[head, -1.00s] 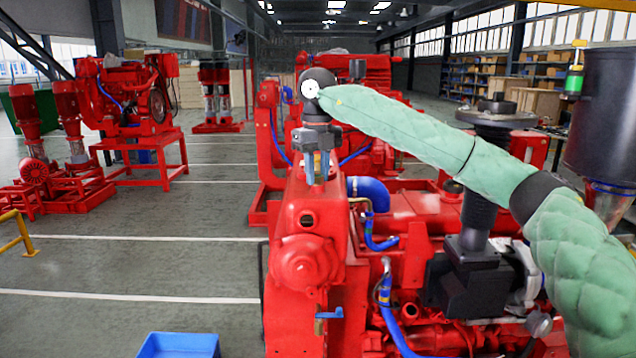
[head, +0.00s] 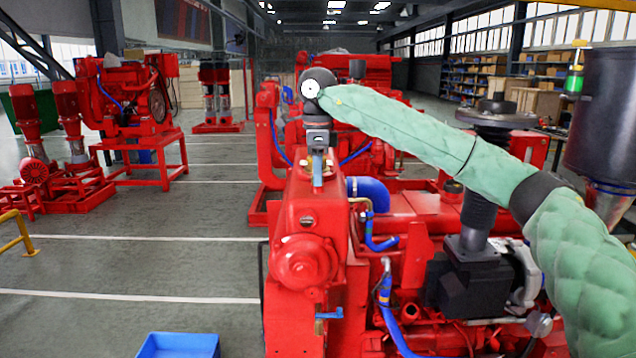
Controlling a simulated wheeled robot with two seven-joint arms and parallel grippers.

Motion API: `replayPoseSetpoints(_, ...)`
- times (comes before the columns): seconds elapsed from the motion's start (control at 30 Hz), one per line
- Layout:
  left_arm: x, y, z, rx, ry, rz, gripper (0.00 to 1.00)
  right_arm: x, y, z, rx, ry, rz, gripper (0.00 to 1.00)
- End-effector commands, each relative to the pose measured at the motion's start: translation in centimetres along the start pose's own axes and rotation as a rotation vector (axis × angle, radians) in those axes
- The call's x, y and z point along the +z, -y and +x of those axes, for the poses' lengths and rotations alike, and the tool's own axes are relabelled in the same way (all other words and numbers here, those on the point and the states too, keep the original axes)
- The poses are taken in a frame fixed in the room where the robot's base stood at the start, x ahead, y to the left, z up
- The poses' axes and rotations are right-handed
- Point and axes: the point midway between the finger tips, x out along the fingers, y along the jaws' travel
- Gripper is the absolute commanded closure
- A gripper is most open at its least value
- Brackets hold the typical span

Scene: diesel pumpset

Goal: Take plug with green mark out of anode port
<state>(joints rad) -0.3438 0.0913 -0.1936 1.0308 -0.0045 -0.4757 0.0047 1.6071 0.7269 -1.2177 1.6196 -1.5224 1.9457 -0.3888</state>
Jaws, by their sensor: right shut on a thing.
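My right gripper (head: 317,170) hangs from the green-sleeved arm and points down over the top of the red tank at the near end of the red engine (head: 312,205). Its fingers sit at a brass-coloured port (head: 328,165) on the tank top. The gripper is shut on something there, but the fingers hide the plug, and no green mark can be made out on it. My left gripper is not in the view.
A blue bin (head: 178,345) stands on the floor at the lower left. A blue hose (head: 370,192) and a blue-handled valve (head: 330,314) are on the engine. Red pumps (head: 75,120) stand at the left. The grey floor between is clear.

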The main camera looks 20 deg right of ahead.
Motion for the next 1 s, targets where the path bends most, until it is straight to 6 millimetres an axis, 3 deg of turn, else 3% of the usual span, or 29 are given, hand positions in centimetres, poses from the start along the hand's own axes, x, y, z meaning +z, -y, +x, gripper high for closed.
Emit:
replayPoseSetpoints(0.83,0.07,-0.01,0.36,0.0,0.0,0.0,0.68,-0.01,0.0,-0.14,-0.001,0.0,0.001,1.0)
replayPoseSetpoints(1.0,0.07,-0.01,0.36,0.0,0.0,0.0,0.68,-0.01,0.0,-0.15,-0.001,0.001,-0.141,1.0)
